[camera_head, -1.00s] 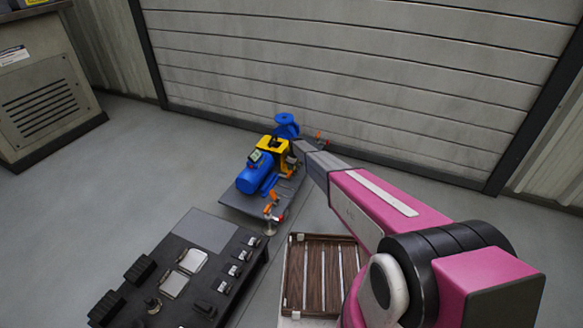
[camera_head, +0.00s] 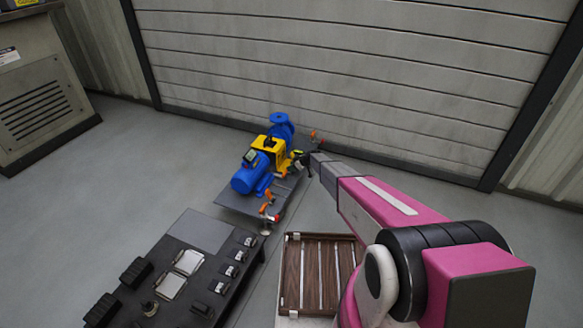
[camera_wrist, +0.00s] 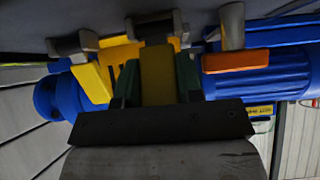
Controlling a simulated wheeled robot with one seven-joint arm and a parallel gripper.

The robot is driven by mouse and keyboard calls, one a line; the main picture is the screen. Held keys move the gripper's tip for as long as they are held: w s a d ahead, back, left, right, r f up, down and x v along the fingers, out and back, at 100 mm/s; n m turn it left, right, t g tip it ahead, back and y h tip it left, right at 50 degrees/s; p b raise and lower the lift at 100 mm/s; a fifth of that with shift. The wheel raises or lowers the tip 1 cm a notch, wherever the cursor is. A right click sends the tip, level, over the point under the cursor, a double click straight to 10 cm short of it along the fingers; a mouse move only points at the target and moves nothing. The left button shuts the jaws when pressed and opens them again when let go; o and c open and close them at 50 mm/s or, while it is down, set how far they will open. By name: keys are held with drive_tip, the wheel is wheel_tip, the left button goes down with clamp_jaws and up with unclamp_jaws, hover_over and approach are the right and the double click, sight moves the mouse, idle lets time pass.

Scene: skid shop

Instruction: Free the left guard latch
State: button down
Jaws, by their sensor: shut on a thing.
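The pump skid carries a blue motor (camera_head: 247,176), a yellow guard (camera_head: 268,146) and a blue pump (camera_head: 281,124) on a dark base plate (camera_head: 238,204). My gripper (camera_head: 303,160) is at the skid's right side, beside the guard. In the wrist view, my gripper (camera_wrist: 157,80) is shut on a yellow latch handle (camera_wrist: 158,70), with dark fingers on both sides of it. Of two yellow handles, this one is nearer the motor. The other yellow handle (camera_wrist: 91,82) is to the left, apart from the fingers. The latch's hidden parts cannot be judged.
An orange handle (camera_wrist: 235,62) is close to the right of my fingers in the wrist view. A dark bench (camera_head: 200,233) with several fittings stands at front left. A slatted wooden tray (camera_head: 318,275) is at the front. Open floor lies left of the skid.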

drive_tip(key=shift+s+d+f, duration=0.1)
drive_tip(key=shift+d, duration=0.05)
idle(0.4)
drive_tip(key=c, duration=1)
unclamp_jaws()
drive_tip(key=shift+c, duration=0.2)
drive_tip(key=v, duration=1)
drive_tip(key=shift+d, duration=0.4)
drive_tip(key=shift+s, duration=0.1)
drive_tip(key=s+d+r+m+g+h, duration=0.1)
drive_tip(key=s+d+r+m+h, duration=0.2)
drive_tip(key=s+r, duration=0.8)
drive_tip(key=s+d+r+m+g+h, duration=0.1)
drive_tip(key=s+d+r+m+h, duration=0.2)
drive_tip(key=s, duration=1.8)
drive_tip(key=s+d+r+m+g+h, duration=0.1)
drive_tip(key=s+d+r+m+h, duration=0.2)
drive_tip(key=s+d+r+m, duration=0.5)
drive_tip(key=s+d+r, duration=0.3)
drive_tip(key=s+r, duration=0.5)
drive_tip(key=r, duration=0.2)
drive_tip(key=shift+s+r, duration=0.3)
drive_tip(key=shift+s, duration=0.1)
